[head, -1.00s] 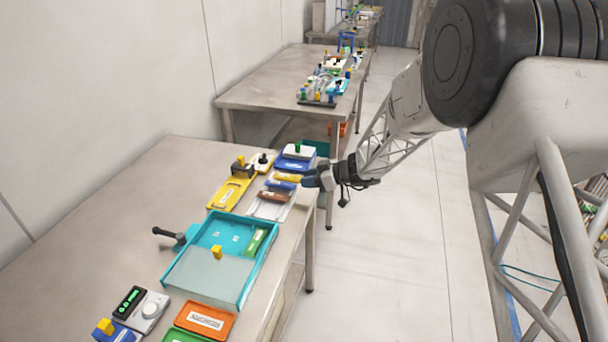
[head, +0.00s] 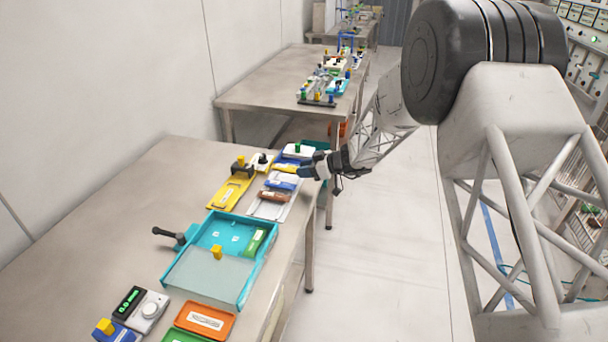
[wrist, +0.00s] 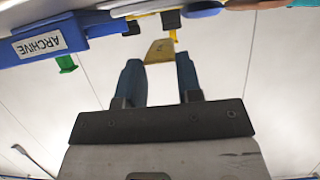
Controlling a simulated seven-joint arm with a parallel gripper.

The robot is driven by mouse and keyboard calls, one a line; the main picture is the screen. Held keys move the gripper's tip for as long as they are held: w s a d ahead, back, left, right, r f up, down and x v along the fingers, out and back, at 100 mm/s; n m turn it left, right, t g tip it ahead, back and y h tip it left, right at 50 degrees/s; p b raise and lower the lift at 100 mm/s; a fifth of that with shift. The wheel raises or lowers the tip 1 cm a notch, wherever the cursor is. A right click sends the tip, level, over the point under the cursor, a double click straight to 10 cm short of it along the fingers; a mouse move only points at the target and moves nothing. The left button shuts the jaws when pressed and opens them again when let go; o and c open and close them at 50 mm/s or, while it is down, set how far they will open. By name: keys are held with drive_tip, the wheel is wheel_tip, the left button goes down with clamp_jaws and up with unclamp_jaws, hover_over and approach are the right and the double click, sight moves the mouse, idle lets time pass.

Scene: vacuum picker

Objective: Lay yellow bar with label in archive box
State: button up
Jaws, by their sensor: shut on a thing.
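My gripper (head: 306,173) is shut on the yellow bar (wrist: 160,51), which sits between its two blue fingers in the wrist view. In the head view the yellow bar (head: 285,168) shows just left of the gripper, raised by the near edge of the blue box. The bar's label cannot be made out. The blue archive box (wrist: 75,37) carries an ARCHIVE label and lies to the left of the bar in the wrist view.
A white tray (head: 268,208) holds blue and brown bars in front of the gripper. A yellow tray (head: 222,198) with a dark block stands left of it. A teal box (head: 213,229) lies nearer. The table's right edge runs beneath the gripper; the table's left side is clear.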

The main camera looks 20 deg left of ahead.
sight(304, 182)
drive_tip(key=shift+w+a+f, duration=0.1)
drive_tip(key=shift+w+a, duration=0.25)
drive_tip(key=shift+w, duration=0.35)
drive_tip(key=shift+f, duration=1.55)
drive_tip(key=shift+f, duration=0.2)
drive_tip(key=o, duration=0.9)
drive_tip(key=shift+w+r+v, duration=0.1)
drive_tip(key=shift+v, duration=1.85)
drive_tip(key=shift+w+r+v, duration=0.1)
drive_tip(key=shift+v, duration=1.85)
drive_tip(key=shift+a, duration=0.15)
